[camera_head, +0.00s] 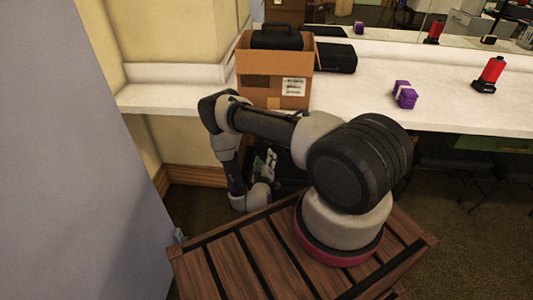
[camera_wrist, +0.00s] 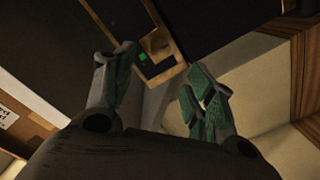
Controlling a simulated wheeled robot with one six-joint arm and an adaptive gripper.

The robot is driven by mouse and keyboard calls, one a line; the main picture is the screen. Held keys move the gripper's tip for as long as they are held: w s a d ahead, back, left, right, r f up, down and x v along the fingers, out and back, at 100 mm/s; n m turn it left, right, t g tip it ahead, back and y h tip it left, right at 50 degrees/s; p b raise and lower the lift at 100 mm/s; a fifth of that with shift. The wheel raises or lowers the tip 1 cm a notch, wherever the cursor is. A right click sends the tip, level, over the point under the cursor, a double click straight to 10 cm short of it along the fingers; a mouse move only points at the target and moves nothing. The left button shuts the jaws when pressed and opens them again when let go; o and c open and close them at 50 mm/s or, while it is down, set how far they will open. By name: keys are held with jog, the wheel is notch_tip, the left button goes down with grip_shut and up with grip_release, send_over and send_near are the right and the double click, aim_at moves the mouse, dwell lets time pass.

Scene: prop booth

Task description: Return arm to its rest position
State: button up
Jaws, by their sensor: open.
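My arm stands on a slatted wooden base and bends over to the left, with its wrist hanging low in front of the counter in the head view. My gripper (camera_wrist: 160,90) is open and empty in the wrist view, its two green-padded fingers spread apart. In the head view my gripper (camera_head: 266,162) shows only in part, below the counter's front edge and behind the arm. Nothing lies between the fingers.
A white counter (camera_head: 432,112) runs along the wall. A grey panel (camera_head: 60,150) stands close at left.

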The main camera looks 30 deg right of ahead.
jog(key=shift+s+a, duration=0.25)
jog(key=shift+s, duration=0.1)
